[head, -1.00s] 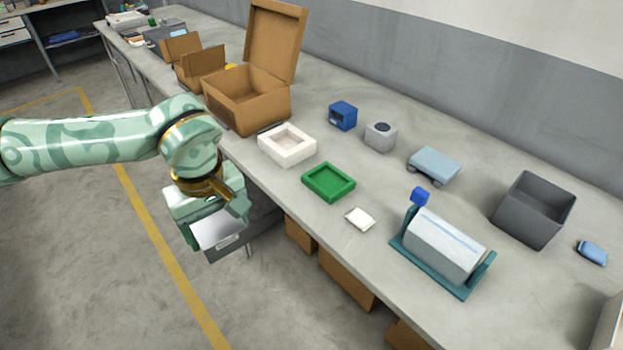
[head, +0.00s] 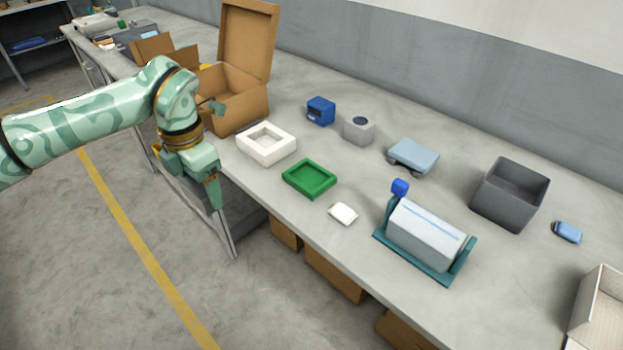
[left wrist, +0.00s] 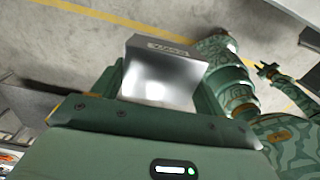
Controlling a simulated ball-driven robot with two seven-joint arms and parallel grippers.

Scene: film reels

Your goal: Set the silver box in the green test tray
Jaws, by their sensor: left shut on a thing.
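My left gripper (head: 214,192) hangs over the front edge of the bench, left of the green test tray (head: 309,178). It is shut on the silver box (left wrist: 162,76), a shiny metal box that shows between the fingers in the left wrist view. In the head view the box is hidden behind the gripper. The green tray is shallow, open and empty, on the bench near its front edge. A small dark green part at the right of the left wrist view (left wrist: 270,72) may be my right gripper; its fingers are too small to read.
A white tray (head: 247,150) stands between my left gripper and the green tray. An open carton (head: 235,112) is behind it. A white block (head: 343,214), a grey box with a dark round spot (head: 359,132) and a blue box (head: 320,111) stand around the green tray.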

